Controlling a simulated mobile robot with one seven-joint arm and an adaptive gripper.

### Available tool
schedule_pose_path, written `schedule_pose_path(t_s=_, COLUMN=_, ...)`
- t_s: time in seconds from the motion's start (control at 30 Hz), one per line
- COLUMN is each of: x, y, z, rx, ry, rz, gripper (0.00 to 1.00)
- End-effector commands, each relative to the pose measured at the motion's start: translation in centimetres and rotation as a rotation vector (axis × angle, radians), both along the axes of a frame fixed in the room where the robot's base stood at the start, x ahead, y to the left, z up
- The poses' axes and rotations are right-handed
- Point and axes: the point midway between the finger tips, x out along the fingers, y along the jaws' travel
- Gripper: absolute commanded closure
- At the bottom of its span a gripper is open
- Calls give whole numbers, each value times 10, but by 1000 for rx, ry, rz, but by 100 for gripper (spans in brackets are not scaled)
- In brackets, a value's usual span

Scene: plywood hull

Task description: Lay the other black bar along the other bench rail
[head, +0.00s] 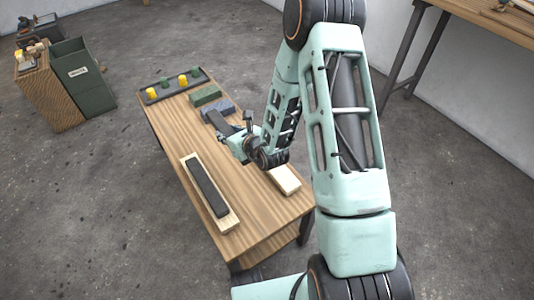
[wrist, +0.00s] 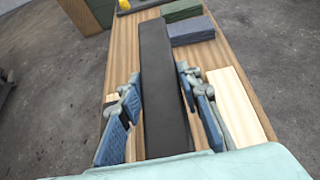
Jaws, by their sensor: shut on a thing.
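My gripper (wrist: 162,100) is shut on a long black bar (wrist: 158,55), with one blue-padded finger on each side of it. The bar points lengthwise away from the wrist. In the head view my gripper (head: 242,136) is over the middle of the wooden bench, and the held bar is mostly hidden. The bare pale bench rail (head: 285,180) lies at the right edge, partly behind my arm; it also shows right of the bar in the wrist view (wrist: 238,100). The other rail (head: 228,218), at the left, carries a second black bar (head: 206,188) lying along it.
A blue-grey block (head: 217,112) and a green block (head: 205,96) lie beyond my gripper. A dark tray (head: 152,97) with yellow and green pegs is at the bench's far end. A green bin (head: 84,75) stands on the floor at left. Bare wood lies between the rails.

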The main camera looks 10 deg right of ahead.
Motion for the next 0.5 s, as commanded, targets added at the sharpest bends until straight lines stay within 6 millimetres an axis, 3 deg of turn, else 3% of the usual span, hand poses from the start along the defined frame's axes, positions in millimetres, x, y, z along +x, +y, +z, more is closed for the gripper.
schedule_pose_path(t_s=0.17, x=1, y=-17, z=-7, rx=3, ry=-5, rz=-6, gripper=100)
schedule_pose_path(t_s=0.43, x=-1, y=-82, z=-37, rx=0, ry=-5, rz=-6, gripper=100)
schedule_pose_path(t_s=0.5, x=-1, y=-93, z=-53, rx=2, ry=-2, rz=-3, gripper=100)
